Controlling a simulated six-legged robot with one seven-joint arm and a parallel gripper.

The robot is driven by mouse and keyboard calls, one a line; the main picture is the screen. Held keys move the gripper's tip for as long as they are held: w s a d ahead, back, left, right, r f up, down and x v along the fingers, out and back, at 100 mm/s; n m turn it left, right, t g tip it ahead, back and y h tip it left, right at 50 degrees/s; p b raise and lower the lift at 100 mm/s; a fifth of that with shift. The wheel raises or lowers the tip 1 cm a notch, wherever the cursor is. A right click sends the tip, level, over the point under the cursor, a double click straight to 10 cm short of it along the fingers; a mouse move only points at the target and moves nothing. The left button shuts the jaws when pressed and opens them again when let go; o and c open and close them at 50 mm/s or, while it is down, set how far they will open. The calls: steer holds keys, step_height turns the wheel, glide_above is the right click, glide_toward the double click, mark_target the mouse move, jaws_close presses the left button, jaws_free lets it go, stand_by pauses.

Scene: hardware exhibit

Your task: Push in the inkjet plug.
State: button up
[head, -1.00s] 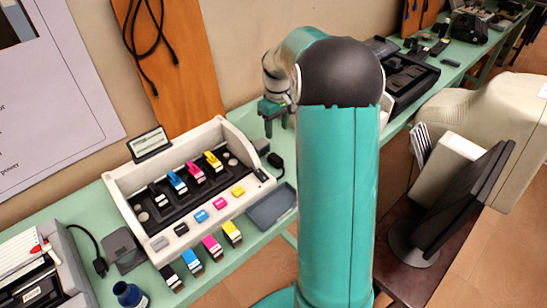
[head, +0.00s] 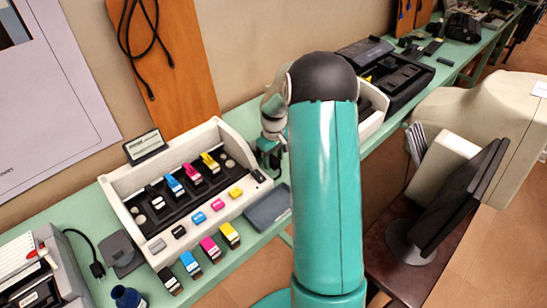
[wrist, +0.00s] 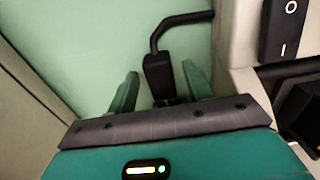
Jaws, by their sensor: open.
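The inkjet printer (head: 150,215) is a pale open case with coloured cartridges on the green table. A black plug (wrist: 158,72) with a bent black cord lies by its right end in the wrist view. My gripper (wrist: 160,80) is open, with one teal finger on each side of the plug and a gap visible at both sides. In the head view my gripper (head: 268,155) is low over the table, right of the printer; the plug is not clearly visible there. A black rocker switch (wrist: 284,28) is on the pale case at right in the wrist view. I cannot make out a socket for certain.
Loose cartridges (head: 190,264) stand in front of the printer, and a grey tray (head: 268,208) lies at its right front. A dark monitor (head: 455,200) stands at right.

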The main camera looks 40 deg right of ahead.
jaws_close()
steer(key=w, duration=0.3)
steer(key=shift+w+a, duration=0.15)
steer(key=shift+a, duration=0.1)
steer(key=shift+r, duration=0.1)
steer(key=shift+w, duration=0.1)
jaws_free()
steer(key=shift+w, duration=0.1)
step_height(320, 180, up, 14)
stand_by(0.4)
